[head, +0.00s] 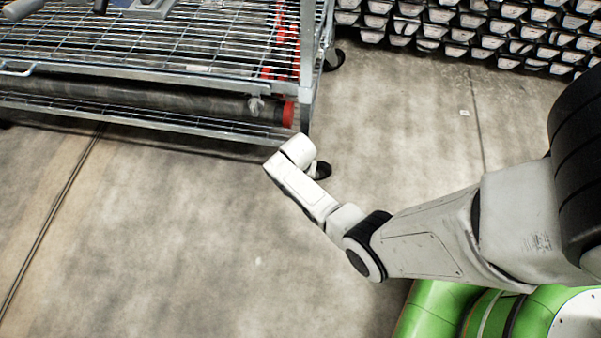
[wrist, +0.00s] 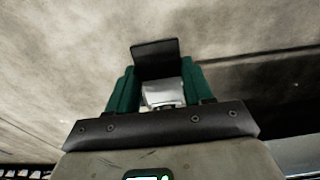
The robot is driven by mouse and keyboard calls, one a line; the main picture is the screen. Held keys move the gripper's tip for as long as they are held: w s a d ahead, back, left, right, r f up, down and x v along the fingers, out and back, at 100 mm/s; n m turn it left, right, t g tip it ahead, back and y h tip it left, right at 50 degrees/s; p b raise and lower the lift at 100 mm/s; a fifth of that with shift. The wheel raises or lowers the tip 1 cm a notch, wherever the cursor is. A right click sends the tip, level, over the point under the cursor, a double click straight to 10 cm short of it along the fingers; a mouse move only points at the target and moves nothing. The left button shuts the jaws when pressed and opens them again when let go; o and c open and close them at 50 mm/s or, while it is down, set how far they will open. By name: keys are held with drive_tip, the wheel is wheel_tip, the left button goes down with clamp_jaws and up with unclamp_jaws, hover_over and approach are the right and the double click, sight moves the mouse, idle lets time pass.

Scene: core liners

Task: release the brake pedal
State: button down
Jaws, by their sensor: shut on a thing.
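A dark flat plate (wrist: 155,48), which looks like the brake pedal, shows at the fingertips in the wrist view. My gripper (wrist: 157,85) has green fingers on either side of a pale grey piece (wrist: 163,95) just below the plate. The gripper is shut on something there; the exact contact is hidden. In the head view my arm's wrist end (head: 298,152) is low beside the cart's near right corner. A dark caster (head: 320,170) shows just right of it, partly covered. The gripper's fingers and the pedal are hidden behind the wrist in that view.
The metal cart (head: 150,118) with wire shelves fills the upper left, with a long grey tube with a red end (head: 288,114) on its lower level. Stacked pale-ended trays (head: 480,30) line the back right. The concrete floor in front is clear.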

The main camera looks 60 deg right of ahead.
drive_tip(key=shift+d+r+y, duration=0.1)
drive_tip(key=shift+r+y, duration=0.1)
drive_tip(key=shift+y, duration=0.3)
drive_tip(key=shift+c, duration=2.2)
unclamp_jaws()
wheel_tip(320, 180, up, 11)
drive_tip(key=p, duration=0.7)
drive_tip(key=shift+f, duration=0.15)
